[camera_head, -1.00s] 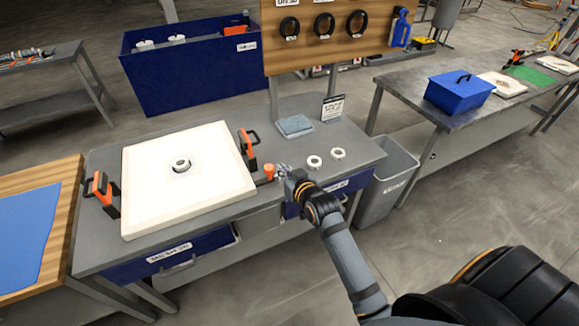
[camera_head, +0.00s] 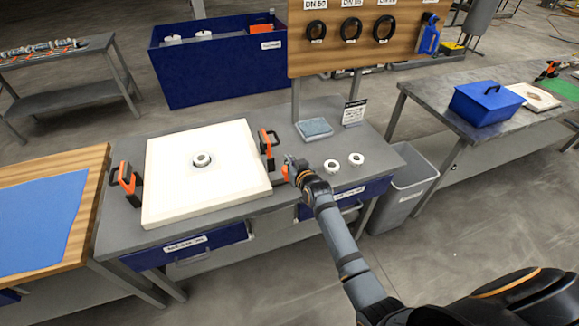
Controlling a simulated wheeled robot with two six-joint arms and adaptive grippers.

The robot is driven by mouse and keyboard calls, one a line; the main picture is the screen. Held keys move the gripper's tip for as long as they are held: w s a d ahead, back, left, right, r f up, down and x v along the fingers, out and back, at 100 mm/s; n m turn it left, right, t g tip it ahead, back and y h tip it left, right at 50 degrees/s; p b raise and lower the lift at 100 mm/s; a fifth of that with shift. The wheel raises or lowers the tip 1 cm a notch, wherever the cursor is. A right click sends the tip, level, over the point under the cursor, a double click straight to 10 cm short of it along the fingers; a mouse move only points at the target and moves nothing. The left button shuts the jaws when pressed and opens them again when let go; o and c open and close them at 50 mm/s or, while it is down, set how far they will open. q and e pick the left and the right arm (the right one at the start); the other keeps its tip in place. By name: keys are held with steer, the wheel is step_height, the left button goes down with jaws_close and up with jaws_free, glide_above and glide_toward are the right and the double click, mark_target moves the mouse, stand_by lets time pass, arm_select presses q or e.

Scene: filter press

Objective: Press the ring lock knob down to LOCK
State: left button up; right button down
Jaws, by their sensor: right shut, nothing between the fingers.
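A white square filter plate (camera_head: 181,192) lies on the grey bench with a ring (camera_head: 202,160) at its centre. A small orange knob (camera_head: 285,173) shows at the plate's right edge, partly hidden by my right gripper; I take it for the ring lock knob, but its LOCK marking is too small to read. My right gripper (camera_head: 288,163) is shut and empty, right at the knob; I cannot tell whether they touch. My left gripper is out of view.
Orange-and-black handles stand at the plate's left (camera_head: 126,180) and right (camera_head: 269,148). Two white rings (camera_head: 344,162) and a blue cloth pad (camera_head: 314,127) lie on the bench. A grey bin (camera_head: 405,190) stands to the right. A board (camera_head: 365,40) with black rings rises behind.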

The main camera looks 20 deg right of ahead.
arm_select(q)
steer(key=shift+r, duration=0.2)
arm_select(e)
steer(key=f, duration=0.3)
steer(key=shift+s+a, duration=0.1)
steer(key=shift+s, duration=0.2)
step_height(320, 180, down, 3)
steer(key=shift+r+b, duration=0.1)
steer(key=shift+b, duration=0.85)
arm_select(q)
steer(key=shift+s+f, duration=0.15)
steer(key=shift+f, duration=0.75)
arm_select(e)
steer(key=shift+s+r, duration=0.1)
steer(key=shift+r+p, duration=0.25)
steer(key=shift+p, duration=0.15)
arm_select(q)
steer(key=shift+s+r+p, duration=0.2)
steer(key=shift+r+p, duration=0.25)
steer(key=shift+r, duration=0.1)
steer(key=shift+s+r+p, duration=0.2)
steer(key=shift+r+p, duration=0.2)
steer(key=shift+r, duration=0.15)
arm_select(e)
steer(key=s+r, duration=0.7)
steer(key=s, duration=0.2)
steer(key=shift+d, duration=0.4)
